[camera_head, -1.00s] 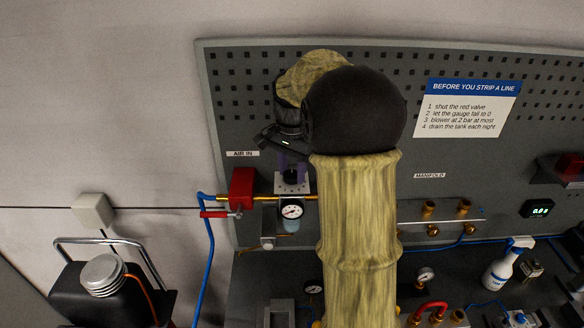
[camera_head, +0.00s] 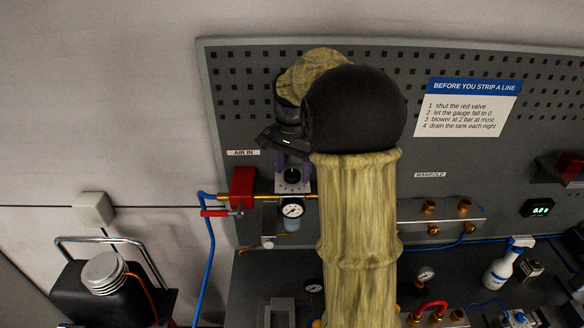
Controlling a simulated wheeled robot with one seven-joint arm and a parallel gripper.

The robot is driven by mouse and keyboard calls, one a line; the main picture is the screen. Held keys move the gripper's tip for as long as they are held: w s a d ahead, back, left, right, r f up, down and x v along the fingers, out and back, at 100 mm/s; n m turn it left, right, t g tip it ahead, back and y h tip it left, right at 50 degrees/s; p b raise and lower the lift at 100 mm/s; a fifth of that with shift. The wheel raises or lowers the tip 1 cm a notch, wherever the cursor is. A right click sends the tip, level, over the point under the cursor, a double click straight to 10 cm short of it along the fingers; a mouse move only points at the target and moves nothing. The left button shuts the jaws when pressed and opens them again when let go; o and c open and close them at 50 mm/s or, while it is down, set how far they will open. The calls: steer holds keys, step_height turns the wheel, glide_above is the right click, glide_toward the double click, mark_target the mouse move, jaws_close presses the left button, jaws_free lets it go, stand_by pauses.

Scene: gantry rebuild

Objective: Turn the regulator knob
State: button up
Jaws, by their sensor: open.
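The regulator (camera_head: 292,188) is mounted on the grey pegboard, on the brass air line, with a round white gauge (camera_head: 292,210) on its front and a clear bluish bowl below. A dark round knob shows on top of its silver body. My gripper (camera_head: 291,170) points down over the knob, its purplish fingers open on either side of it. Whether the fingers touch the knob cannot be told. My arm, in a pale yellowish sleeve with a dark joint, hides the board just right of the regulator.
A red valve (camera_head: 243,188) with a red lever stands close left of the regulator, with a blue hose (camera_head: 211,250) hanging below. A manifold (camera_head: 440,216) with brass fittings is to the right. A spray bottle (camera_head: 502,265) stands on the dark bench. The upper left wall is clear.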

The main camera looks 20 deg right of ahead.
step_height(320, 180, up, 17)
steer(key=b, duration=0.1)
steer(key=shift+r, duration=0.2)
stand_by(0.6)
steer(key=n, duration=0.2)
glide_above(292, 173)
steer(key=a, duration=0.2)
step_height(292, 173, down, 7)
steer(key=s+a+f+n+t, duration=0.1)
steer(key=s+a+f+n, duration=0.25)
steer(key=f, duration=0.55)
steer(key=s+a+f+n+b, duration=0.2)
steer(key=s+f, duration=0.4)
steer(key=f, duration=0.3)
steer(key=s+a+f+n+t+b, duration=0.1)
steer(key=s+a+f+n+b, duration=0.2)
steer(key=s+f, duration=0.4)
step_height(292, 173, down, 4)
steer(key=shift+s+r+t+b, duration=0.2)
steer(key=shift+t+b, duration=0.1)
steer(key=shift+b, duration=0.55)
